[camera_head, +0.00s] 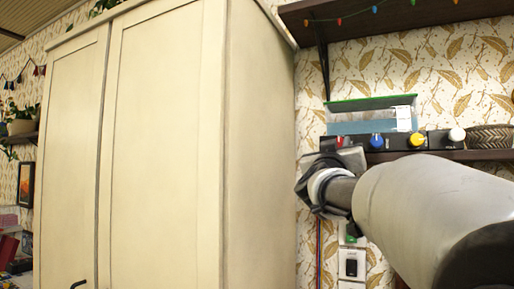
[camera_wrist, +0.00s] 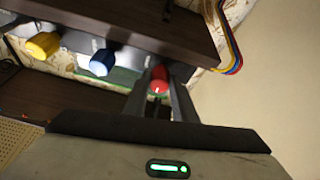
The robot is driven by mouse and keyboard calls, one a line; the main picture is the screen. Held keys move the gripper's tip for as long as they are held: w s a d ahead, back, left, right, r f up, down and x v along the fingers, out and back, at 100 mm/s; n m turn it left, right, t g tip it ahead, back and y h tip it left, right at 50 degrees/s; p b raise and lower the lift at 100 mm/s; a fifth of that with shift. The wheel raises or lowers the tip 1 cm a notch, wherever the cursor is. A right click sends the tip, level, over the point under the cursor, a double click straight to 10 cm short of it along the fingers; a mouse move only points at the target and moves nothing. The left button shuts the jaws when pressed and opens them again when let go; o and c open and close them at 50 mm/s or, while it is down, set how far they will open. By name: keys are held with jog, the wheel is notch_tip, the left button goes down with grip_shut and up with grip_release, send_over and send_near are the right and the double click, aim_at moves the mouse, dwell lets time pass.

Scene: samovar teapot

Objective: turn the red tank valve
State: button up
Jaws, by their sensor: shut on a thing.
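The red valve (camera_wrist: 159,78) is a round knob with a small white mark, between the two fingers of my gripper (camera_wrist: 159,87) in the wrist view. The fingers are shut on its sides. In the head view the red valve (camera_head: 339,141) shows as a small red patch just above my gripper (camera_head: 335,158), at the left end of a dark panel (camera_head: 397,139). My arm comes in from the lower right and hides the fingertips there.
A blue knob (camera_head: 376,141), a yellow knob (camera_head: 417,139) and a white knob (camera_head: 457,134) sit in a row to the right on the panel. A tall cream cabinet (camera_head: 262,150) stands close on the left. A dark shelf (camera_head: 400,20) hangs above.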

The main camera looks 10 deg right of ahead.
jog(key=shift+m+h, duration=0.3)
jog(key=shift+m, duration=0.3)
jog(key=shift+w+a+r+m+g+h+p, duration=0.1)
jog(key=shift+m+g+h+p, duration=0.25)
jog(key=shift+m+g+p, duration=2.25)
jog(key=shift+w+a+r+m+g+h+p, duration=0.15)
jog(key=shift+m+g+h+p, duration=0.4)
jog(key=shift+m, duration=3.9)
jog(key=shift+s+r+m+g+h+p, duration=0.15)
jog(key=shift+m+g+p, duration=1.4)
jog(key=shift+m, duration=2)
jog(key=shift+w+f+m+t+p, duration=0.1)
jog(key=shift+m+t+p, duration=0.2)
jog(key=shift+p, duration=0.15)
jog(key=o, duration=1)
jog(key=shift+a, duration=0.1)
